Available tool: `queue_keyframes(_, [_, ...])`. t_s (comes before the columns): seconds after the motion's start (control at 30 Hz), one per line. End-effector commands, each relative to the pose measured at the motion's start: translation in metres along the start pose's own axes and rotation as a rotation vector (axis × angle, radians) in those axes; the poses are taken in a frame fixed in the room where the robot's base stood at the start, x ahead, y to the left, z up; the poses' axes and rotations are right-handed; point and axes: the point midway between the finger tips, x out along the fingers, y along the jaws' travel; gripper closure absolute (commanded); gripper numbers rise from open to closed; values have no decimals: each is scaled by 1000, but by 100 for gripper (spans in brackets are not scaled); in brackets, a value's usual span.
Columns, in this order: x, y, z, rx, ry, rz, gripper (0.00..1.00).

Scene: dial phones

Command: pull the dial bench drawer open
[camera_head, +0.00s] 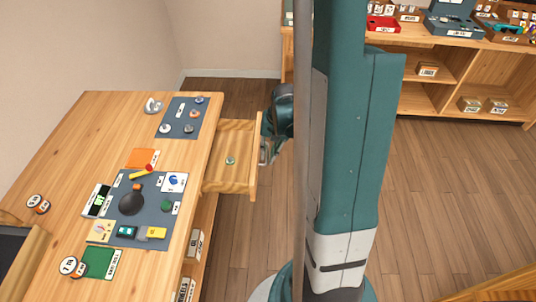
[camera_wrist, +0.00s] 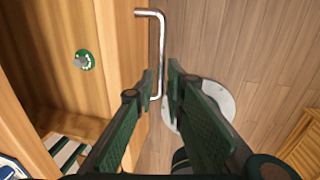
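The dial bench drawer (camera_head: 232,185) stands open, sticking out from the right side of the wooden bench. A small green-rimmed dial (camera_head: 230,160) lies inside it and also shows in the wrist view (camera_wrist: 84,60). The drawer's front and metal bar handle (camera_wrist: 162,45) show in the wrist view. My gripper (camera_wrist: 161,70) is at the handle, with one finger on each side of the bar. A narrow gap shows between the fingers and the bar, so it looks open and not clamped. In the head view my gripper (camera_head: 268,150) is partly hidden by my arm.
The bench top (camera_head: 105,125) holds grey mats with dials and small parts, an orange square (camera_head: 142,158) and a green pad (camera_head: 100,262). Shelves (camera_head: 440,90) with boxes stand at the back right. The wooden floor (camera_head: 440,190) right of my arm is clear.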

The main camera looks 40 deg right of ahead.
Motion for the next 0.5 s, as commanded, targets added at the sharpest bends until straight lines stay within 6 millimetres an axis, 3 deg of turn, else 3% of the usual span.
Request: queue_keyframes(0.5, [-24, 0, 0, 1, 0, 0, 87])
